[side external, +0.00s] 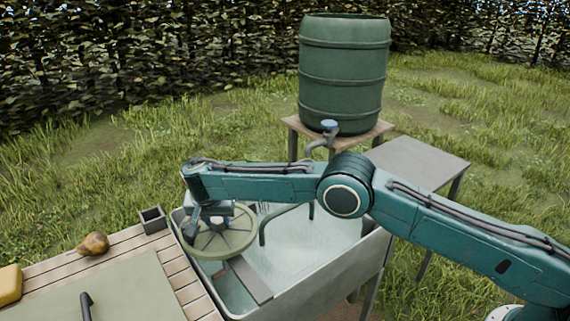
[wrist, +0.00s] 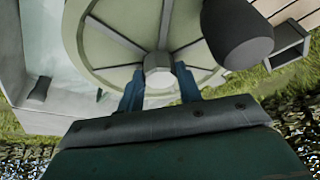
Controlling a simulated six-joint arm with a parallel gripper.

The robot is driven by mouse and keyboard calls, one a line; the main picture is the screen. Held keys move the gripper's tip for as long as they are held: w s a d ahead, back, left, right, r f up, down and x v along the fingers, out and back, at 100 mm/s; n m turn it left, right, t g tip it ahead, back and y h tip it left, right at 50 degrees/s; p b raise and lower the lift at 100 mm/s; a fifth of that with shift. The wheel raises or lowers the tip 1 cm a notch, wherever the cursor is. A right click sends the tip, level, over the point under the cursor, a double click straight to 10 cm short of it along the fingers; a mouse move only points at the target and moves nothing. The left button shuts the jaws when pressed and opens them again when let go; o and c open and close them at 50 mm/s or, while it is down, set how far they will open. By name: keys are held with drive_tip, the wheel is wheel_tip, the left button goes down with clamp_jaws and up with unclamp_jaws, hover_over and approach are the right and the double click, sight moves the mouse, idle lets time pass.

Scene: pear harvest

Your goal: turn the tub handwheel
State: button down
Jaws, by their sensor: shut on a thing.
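The tub handwheel (side external: 243,238) is a pale olive spoked wheel lying roughly flat over the near left end of the water-filled metal tub (side external: 330,272). My gripper (side external: 215,222) reaches down onto the wheel from above. In the wrist view the blue fingers of my gripper (wrist: 158,84) are on either side of the hub, shut on the wheel at its middle. The exact contact is partly hidden. A dark rounded knob (wrist: 238,35) shows beside the wheel.
A grey plank (side external: 250,280) crosses the tub beside the wheel. A slatted table left holds a pear (side external: 93,244), a small grey box (side external: 152,219) and a yellow block (side external: 9,285). A green barrel (side external: 344,75) with a tap stands behind; a grey side table (side external: 420,160) is right.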

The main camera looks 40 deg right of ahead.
drive_tip(key=shift+m, duration=0.4)
idle(0.4)
drive_tip(key=c, duration=0.9)
unclamp_jaws()
drive_tip(key=shift+c, duration=0.2)
drive_tip(key=shift+r, duration=0.1)
drive_tip(key=shift+v, duration=2.55)
drive_tip(key=s+a, duration=0.7)
drive_tip(key=s, duration=0.2)
drive_tip(key=shift+a, duration=0.4)
